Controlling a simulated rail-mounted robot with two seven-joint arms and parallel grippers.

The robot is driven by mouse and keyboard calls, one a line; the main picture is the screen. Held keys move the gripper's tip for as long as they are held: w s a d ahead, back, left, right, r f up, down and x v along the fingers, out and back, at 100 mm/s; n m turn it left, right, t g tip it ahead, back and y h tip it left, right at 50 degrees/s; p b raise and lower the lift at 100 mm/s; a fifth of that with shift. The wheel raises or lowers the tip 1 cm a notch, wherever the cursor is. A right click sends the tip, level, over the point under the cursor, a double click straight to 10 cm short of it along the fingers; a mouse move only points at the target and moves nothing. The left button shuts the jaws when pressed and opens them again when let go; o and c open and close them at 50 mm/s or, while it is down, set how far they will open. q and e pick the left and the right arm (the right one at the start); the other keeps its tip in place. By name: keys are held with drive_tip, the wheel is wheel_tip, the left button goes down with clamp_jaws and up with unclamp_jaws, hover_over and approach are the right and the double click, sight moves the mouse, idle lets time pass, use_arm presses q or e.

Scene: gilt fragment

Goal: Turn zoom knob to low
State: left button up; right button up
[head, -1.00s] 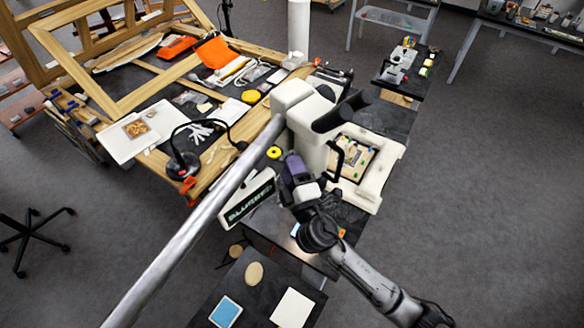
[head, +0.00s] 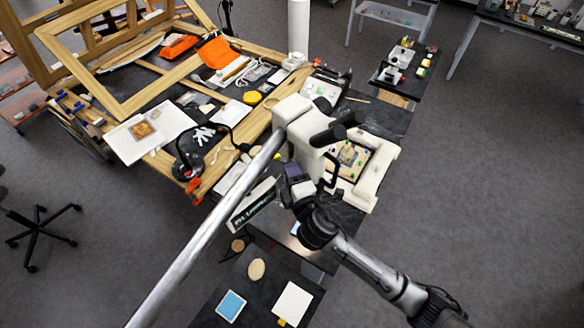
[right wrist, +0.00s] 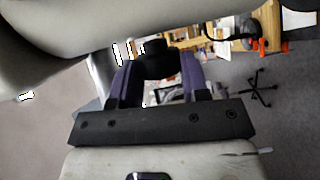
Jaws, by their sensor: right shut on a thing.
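A cream microscope (head: 297,113) with two black eyepieces (head: 336,131) stands at the middle of the head view. The black zoom knob (right wrist: 156,60) shows in the right wrist view, between the purple fingers of my right gripper (right wrist: 155,75). In the head view my right gripper (head: 292,172) reaches up from the lower right to the near side of the microscope and is shut on the knob. The knob's markings cannot be seen, and the gripper hides the knob in the head view. My left gripper is in neither view.
A long metal bar (head: 205,235) runs from the lower left to the microscope, close to my right gripper. A board with small coloured pieces (head: 352,157) lies beside the microscope. A wooden frame (head: 110,85) and tools crowd the table behind. Open floor lies to the right.

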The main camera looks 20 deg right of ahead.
drive_tip(key=shift+w+r+n+g+h, duration=0.15)
drive_tip(key=shift+n+g, duration=0.2)
drive_tip(key=shift+g, duration=0.7)
drive_tip(key=shift+s+n+g+h, duration=0.15)
drive_tip(key=shift+n+g, duration=0.2)
drive_tip(key=shift+g, duration=0.7)
drive_tip(key=o, duration=0.9)
drive_tip(key=shift+r, duration=0.15)
drive_tip(key=b+v, duration=0.2)
drive_tip(key=v, duration=1.1)
drive_tip(key=shift+s+r+b, duration=0.2)
drive_tip(key=shift+s+b, duration=0.05)
drive_tip(key=shift+b, duration=0.05)
